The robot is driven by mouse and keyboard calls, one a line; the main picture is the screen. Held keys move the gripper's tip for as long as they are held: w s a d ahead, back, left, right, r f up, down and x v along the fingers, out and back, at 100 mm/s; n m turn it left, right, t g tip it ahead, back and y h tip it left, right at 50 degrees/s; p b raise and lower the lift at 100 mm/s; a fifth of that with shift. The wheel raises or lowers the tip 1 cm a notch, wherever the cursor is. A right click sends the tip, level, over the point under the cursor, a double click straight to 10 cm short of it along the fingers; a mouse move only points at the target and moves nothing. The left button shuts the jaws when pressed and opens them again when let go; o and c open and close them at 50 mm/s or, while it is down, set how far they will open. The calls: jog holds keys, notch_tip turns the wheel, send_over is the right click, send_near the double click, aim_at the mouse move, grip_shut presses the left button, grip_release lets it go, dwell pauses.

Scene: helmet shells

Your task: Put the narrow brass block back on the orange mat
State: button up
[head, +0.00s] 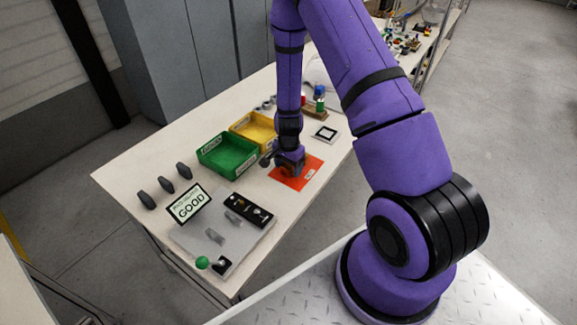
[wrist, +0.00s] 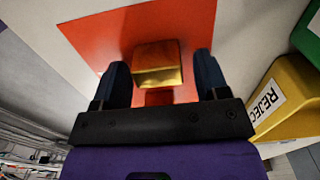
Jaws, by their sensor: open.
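The brass block (wrist: 158,62) shows in the wrist view, shiny gold, between my two dark fingers. It appears to rest on the orange mat (wrist: 95,42), with orange around it. My gripper (wrist: 160,66) is open, with a gap on each side of the block. In the head view my gripper (head: 287,168) is low over the left part of the orange mat (head: 301,180) and hides the block there.
A green bin (head: 227,154) and a yellow bin (head: 252,130) stand just left of the mat. A black-framed square (head: 326,133) lies behind it.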

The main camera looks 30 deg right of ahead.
jog(key=s+a+r+n+t+y, duration=0.1)
jog(key=s+a+r+n, duration=0.25)
jog(key=r, duration=1.55)
jog(key=s+a+r+n+t, duration=0.2)
jog(key=s+r+n, duration=0.15)
jog(key=r, duration=1.45)
jog(key=s+a+r+n+t, duration=0.1)
jog(key=s+r+n, duration=0.2)
jog(key=s+r, duration=0.3)
jog(key=s+a+r+n+t+h, duration=0.1)
jog(key=s+r+n, duration=0.2)
jog(key=s, duration=1)
notch_tip(320, 180, up, 3)
jog(key=shift+a+f+n, duration=0.15)
jog(key=shift+a+n, duration=0.05)
jog(key=shift+n, duration=0.1)
